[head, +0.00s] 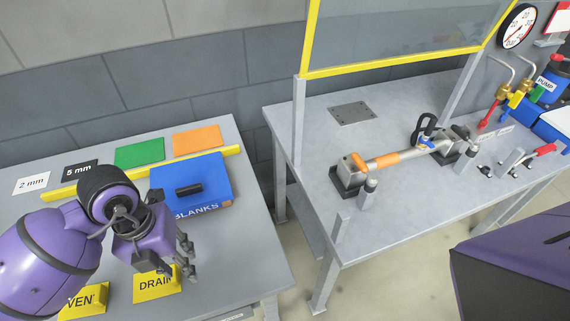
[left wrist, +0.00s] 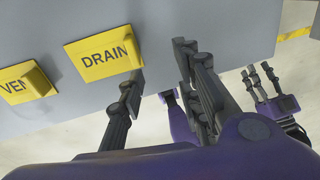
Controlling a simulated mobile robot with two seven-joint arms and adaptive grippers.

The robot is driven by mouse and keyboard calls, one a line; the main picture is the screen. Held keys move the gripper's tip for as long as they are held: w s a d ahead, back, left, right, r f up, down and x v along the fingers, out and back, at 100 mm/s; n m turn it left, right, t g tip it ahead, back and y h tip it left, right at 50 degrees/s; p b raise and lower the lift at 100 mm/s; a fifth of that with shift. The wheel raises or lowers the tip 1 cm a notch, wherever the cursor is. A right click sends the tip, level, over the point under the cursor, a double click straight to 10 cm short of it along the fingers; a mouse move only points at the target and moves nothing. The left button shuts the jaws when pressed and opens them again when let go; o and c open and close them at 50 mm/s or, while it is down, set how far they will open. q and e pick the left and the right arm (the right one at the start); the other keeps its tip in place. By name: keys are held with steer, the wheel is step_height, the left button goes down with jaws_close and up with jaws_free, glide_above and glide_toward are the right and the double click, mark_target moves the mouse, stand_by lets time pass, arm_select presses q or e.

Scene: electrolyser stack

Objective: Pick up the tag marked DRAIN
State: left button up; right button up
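The yellow tag marked DRAIN (head: 152,287) lies near the front edge of the left grey table, with a raised tab at its right end. It also shows in the left wrist view (left wrist: 98,62). My left gripper (head: 185,258) is over the table just beside and above this tag, covering part of its upper right in the head view. In the left wrist view its fingers (left wrist: 160,68) are spread and empty, one close to the tag's right corner. My right gripper (left wrist: 262,85) shows at the right of the left wrist view, fingers apart and empty, away from the tag.
A second yellow tag, reading VEN with its end hidden, (head: 82,303) lies left of DRAIN. A blue BLANKS box (head: 215,180) with a black handle stands behind. Behind a yellow strip (head: 75,188) lie green (head: 139,153) and orange (head: 197,140) sheets. A gap separates the right workbench (head: 300,115).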

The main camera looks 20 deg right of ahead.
mark_target(174, 272)
arm_select(q)
steer(key=shift+w+a+r+t+y, duration=0.1)
steer(key=shift+w+a+t+y, duration=0.15)
steer(key=shift+w+a, duration=0.3)
steer(key=shift+w+a+t+y, duration=0.15)
steer(key=shift+w+a+y, duration=0.2)
steer(key=shift+a, duration=0.35)
step_height(174, 272, down, 7)
steer(key=shift+a+r, duration=0.1)
steer(key=shift+c, duration=0.5)
jaws_close()
